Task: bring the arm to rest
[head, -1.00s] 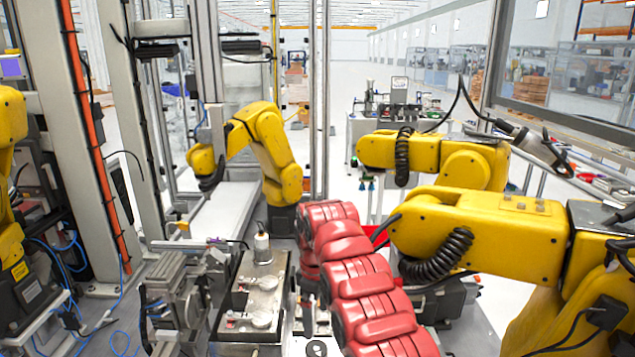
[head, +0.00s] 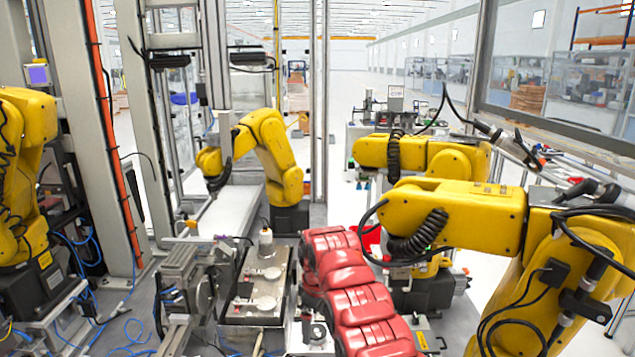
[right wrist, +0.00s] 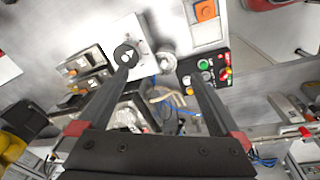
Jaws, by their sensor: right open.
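My right arm (head: 362,302), in red covers, rises from the bottom middle of the head view. Its gripper cannot be made out clearly there. In the right wrist view my right gripper (right wrist: 160,66) shows two dark fingers spread wide apart. Nothing is held between them. Below the fingers are a white plate with a black round part (right wrist: 128,57) and a control box (right wrist: 204,72) with green and red buttons. I cannot tell how high the fingers are above them. My left gripper is in neither view.
A metal fixture (head: 240,312) with round discs stands left of my red arm. Yellow robot arms stand at the left (head: 25,180), behind (head: 268,140) and at the right (head: 465,215). Grey posts stand at the left. A pale floor lies open beyond.

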